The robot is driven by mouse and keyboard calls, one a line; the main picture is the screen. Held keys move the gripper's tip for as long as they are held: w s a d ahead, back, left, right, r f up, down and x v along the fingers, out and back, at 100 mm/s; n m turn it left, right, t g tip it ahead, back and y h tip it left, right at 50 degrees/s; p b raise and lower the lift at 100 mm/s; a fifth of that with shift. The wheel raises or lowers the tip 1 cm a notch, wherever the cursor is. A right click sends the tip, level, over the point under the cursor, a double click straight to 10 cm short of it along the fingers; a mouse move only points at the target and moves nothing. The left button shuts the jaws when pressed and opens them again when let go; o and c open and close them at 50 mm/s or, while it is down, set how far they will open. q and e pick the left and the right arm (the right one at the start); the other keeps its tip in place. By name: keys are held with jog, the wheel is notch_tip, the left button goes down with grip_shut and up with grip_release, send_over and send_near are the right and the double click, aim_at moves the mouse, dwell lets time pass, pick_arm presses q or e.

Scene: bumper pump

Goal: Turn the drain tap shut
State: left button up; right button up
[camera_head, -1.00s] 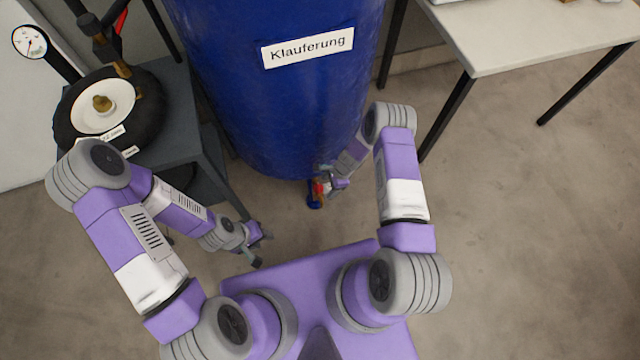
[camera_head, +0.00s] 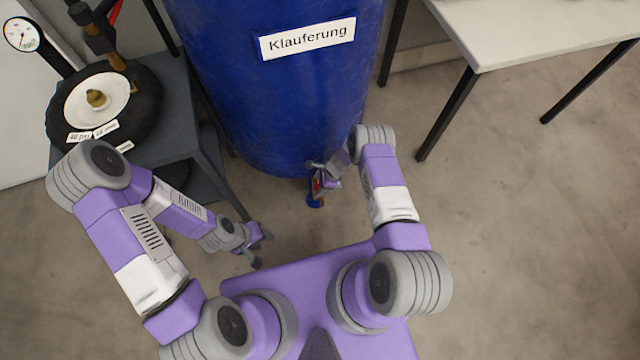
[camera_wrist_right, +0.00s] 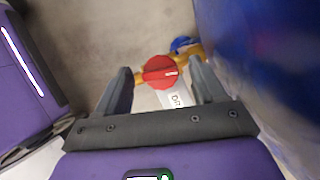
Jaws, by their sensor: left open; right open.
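The drain tap has a round red knob with a white mark (camera_wrist_right: 160,72), seen between the open fingers of my right gripper (camera_wrist_right: 160,92) in the right wrist view. A brass pipe and a blue part show behind the knob. In the head view the tap (camera_head: 315,188) is low at the front of the blue tank (camera_head: 270,100), partly covered by my right gripper (camera_head: 322,176). I cannot tell whether the fingers touch the knob. My left gripper (camera_head: 260,250) is open and empty, low beside the dark stand.
A dark stand (camera_head: 180,88) at the left holds a black round vessel (camera_head: 140,105) with a gauge (camera_head: 22,34) beside it. A pale table (camera_head: 540,35) stands at the right. The floor at the right is clear. A white label (camera_wrist_right: 176,99) lies near the knob.

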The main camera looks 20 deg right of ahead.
jog(key=c, duration=1.1)
jog(key=shift+o, duration=0.2)
jog(key=shift+w+n+g, duration=0.1)
jog(key=shift+n+g, duration=0.5)
jog(key=shift+n, duration=0.9)
jog(key=o, duration=1.1)
jog(key=shift+c, duration=0.2)
jog(key=shift+r, duration=0.15)
jog(key=p+v, duration=0.3)
jog(key=v, duration=0.4)
jog(key=shift+r, duration=0.15)
jog(key=shift+d, duration=0.15)
